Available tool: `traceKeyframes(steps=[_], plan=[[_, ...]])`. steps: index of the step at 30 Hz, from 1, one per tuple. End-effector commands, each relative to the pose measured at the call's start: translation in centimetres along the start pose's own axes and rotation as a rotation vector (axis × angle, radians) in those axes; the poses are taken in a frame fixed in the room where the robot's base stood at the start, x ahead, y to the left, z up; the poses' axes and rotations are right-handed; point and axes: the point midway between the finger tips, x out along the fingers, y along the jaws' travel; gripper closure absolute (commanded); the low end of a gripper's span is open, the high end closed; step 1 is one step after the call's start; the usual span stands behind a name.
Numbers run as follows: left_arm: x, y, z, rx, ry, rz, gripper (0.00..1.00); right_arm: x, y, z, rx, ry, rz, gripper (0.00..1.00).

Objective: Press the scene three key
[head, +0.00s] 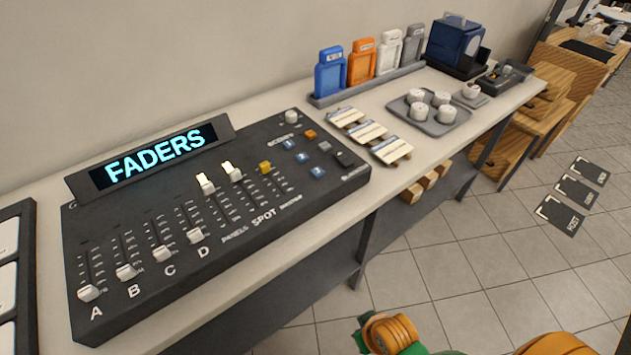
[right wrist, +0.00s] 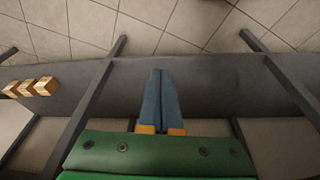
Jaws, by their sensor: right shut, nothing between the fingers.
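A black mixing console (head: 225,262) lies on the bench in the head view, its screen reading "FADERS". Three blue keys run down its right part: an upper one (head: 288,144), a middle one (head: 302,157) and a lower one (head: 317,172). Their small marks are too small to read surely, so I cannot tell which is scene three. My right gripper (right wrist: 160,75) is shut and empty in the right wrist view, over the dark bench frame and away from the keys. Its fingers do not show in the head view. My left gripper is not in view.
Orange (head: 310,133), grey (head: 324,146) and black (head: 344,158) keys sit beside the blue ones. Raised faders (head: 207,187) stand to their left. Tiled floor is open before the bench.

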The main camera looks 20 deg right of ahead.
Motion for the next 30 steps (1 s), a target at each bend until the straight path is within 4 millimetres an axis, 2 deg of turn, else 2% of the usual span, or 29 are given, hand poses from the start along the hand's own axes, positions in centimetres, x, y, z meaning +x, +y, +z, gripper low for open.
traceKeyframes(steps=[1, 3, 5, 12, 18, 22, 25, 29, 30], plan=[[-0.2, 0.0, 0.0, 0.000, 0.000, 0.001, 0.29, -2.1, 0.3, -1.4, 0.001, 0.033, 0.011, 1.00], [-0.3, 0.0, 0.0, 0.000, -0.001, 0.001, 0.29, -4.7, 1.2, -3.5, 0.000, 0.095, 0.046, 1.00], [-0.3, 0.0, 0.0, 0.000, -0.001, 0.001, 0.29, -6.4, 2.2, -5.7, 0.000, 0.169, 0.090, 1.00], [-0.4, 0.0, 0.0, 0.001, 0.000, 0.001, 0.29, -12.2, 6.4, -15.4, -0.013, 0.541, 0.295, 1.00], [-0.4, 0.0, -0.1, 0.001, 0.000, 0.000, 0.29, -18.3, 8.4, -23.0, -0.081, 0.883, 0.457, 1.00], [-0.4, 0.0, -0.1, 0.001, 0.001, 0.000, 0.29, -23.2, 8.4, -27.4, -0.166, 1.114, 0.552, 1.00], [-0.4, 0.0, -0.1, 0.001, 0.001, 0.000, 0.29, -27.2, 7.5, -30.1, -0.263, 1.293, 0.619, 1.00], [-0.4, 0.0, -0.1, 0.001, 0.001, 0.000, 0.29, -32.4, 5.0, -33.0, -0.442, 1.524, 0.698, 1.00], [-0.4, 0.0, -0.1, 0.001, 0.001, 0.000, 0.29, -33.9, 3.8, -33.7, -0.513, 1.594, 0.718, 1.00]])
